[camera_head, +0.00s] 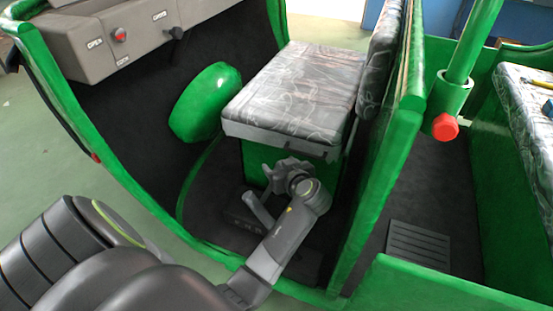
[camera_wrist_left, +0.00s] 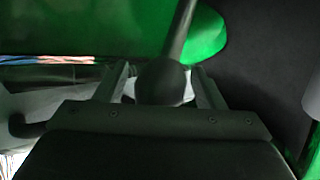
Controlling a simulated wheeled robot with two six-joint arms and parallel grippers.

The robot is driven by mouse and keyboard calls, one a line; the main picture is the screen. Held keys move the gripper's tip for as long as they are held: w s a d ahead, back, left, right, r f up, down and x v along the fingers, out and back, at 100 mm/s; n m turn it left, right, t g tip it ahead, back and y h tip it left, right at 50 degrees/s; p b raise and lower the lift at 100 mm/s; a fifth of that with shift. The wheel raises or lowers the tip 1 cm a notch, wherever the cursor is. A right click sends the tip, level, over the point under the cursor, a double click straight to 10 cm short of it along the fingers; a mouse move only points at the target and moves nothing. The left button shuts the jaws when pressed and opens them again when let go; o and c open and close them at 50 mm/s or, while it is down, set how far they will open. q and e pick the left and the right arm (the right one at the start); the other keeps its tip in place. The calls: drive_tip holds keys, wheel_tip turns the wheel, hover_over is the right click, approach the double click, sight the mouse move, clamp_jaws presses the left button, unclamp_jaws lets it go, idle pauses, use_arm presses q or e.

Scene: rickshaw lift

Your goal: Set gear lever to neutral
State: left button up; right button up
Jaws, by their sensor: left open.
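The gear lever shows in the left wrist view as a dark rod with a round dark knob (camera_wrist_left: 163,82). My left gripper (camera_wrist_left: 165,88) is open, with one finger on each side of the knob. In that view, I cannot tell whether either finger touches it. In the head view my left gripper (camera_head: 280,174) is low in the cabin, in front of the seat base. A dark floor box with pale letters (camera_head: 245,218) lies below it, with a pale grey bar (camera_head: 258,209) beside it. The lever's knob is hidden there. My right gripper is out of view.
The grey dashboard (camera_head: 130,38) is at upper left. The dark cabin floor is partly free.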

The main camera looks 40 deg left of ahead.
use_arm(q)
drive_tip(key=shift+w+a+f, duration=0.15)
drive_tip(key=shift+w+a, duration=0.05)
drive_tip(key=shift+a, duration=0.1)
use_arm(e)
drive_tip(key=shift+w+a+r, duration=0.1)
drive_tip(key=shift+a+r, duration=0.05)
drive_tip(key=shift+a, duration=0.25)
use_arm(q)
drive_tip(key=shift+d, duration=0.1)
drive_tip(key=shift+c, duration=0.3)
